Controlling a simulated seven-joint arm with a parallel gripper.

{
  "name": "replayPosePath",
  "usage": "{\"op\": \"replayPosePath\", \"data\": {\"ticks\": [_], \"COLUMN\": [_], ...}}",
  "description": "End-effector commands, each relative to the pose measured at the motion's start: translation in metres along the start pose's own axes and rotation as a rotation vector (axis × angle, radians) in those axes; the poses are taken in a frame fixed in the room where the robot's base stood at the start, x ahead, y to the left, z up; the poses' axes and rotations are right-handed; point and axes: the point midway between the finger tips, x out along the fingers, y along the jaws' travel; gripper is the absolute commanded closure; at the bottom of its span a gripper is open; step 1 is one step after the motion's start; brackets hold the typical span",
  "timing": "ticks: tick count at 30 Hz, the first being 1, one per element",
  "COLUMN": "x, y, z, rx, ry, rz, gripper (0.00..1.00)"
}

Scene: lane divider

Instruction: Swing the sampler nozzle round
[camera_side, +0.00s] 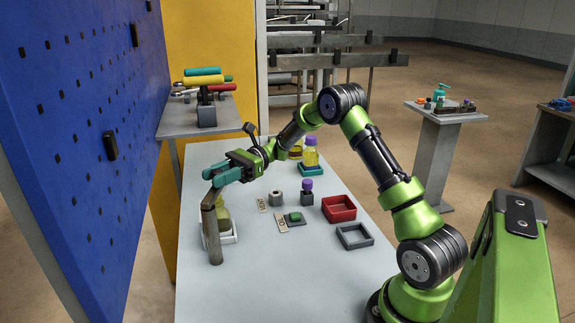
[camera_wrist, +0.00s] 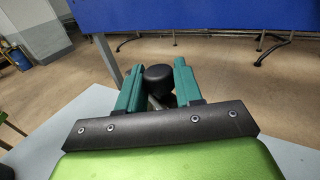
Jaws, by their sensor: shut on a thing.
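The sampler is a grey-brown post (camera_side: 212,235) at the near left of the table, with a bent upper part (camera_side: 211,199). My gripper (camera_side: 217,175), with teal fingers, is at the top of this bent part and shut on it. In the wrist view my gripper (camera_wrist: 155,92) has a black round knob (camera_wrist: 158,77) between its fingers, with a bit of metal rod below. The fingers hide most of the grasped part. A yellowish vessel (camera_side: 223,218) stands in a white tray (camera_side: 234,238) just behind the post.
A red tray (camera_side: 338,208), a grey square frame (camera_side: 354,237), a purple-capped bottle (camera_side: 307,192), a grey nut-like part (camera_side: 276,198) and a green-buttoned box (camera_side: 294,218) stand on the table (camera_side: 260,285). A blue pegboard (camera_side: 85,150) rises at left. The table's near part is clear.

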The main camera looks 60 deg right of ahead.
Motion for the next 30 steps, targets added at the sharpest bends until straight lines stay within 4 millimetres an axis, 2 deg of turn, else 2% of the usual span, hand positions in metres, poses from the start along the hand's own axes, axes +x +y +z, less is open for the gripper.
{"op": "replayPosePath", "data": {"ticks": [6,18,28,29,30], "x": [0.001,0.010,0.011,0.011,0.011], "y": [-0.001,-0.012,-0.013,-0.013,-0.013], "z": [0.000,0.000,0.001,0.001,0.001], "rx": [-0.001,-0.002,-0.001,-0.001,-0.001], "ry": [-0.001,-0.001,-0.002,-0.002,-0.001], "rz": [0.015,0.199,0.207,0.207,0.207], "gripper": [1.00,1.00,1.00,0.64,0.57]}}
